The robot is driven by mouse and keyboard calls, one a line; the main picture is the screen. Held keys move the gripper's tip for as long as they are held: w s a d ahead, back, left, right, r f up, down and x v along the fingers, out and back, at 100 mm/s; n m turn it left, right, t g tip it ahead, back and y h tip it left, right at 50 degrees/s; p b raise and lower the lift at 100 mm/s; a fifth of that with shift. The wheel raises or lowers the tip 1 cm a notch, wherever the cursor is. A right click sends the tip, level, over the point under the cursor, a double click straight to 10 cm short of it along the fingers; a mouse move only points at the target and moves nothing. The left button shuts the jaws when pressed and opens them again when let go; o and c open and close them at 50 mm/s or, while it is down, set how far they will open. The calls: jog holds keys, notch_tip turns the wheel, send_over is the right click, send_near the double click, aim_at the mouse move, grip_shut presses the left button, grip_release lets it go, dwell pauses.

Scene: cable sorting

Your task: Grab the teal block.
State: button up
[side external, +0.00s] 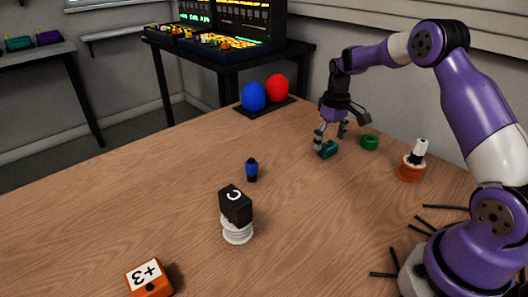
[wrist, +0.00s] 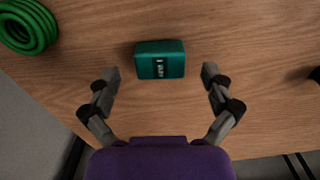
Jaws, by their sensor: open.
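The teal block (side external: 328,149) lies on the wooden table at the far side, below my gripper (side external: 331,133). In the wrist view the teal block (wrist: 160,60) shows a small dark label on its face. My gripper (wrist: 161,75) is open and empty, with one finger to each side of the block. The block sits a little ahead of the fingertips in that view, and a gap shows on both sides. I cannot tell the exact height of the fingertips over the table.
A green cable coil (side external: 369,142) lies close beside the block. An orange coil with a white-and-black plug (side external: 411,168) stands farther right. A blue connector (side external: 252,169), a black block marked C on a white coil (side external: 236,207) and an orange +3 block (side external: 149,278) are nearer. Blue and red balls (side external: 254,97) sit behind.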

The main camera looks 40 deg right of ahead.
jog(key=shift+f, duration=0.5)
jog(key=c, duration=1.2)
jog(key=shift+c, duration=0.2)
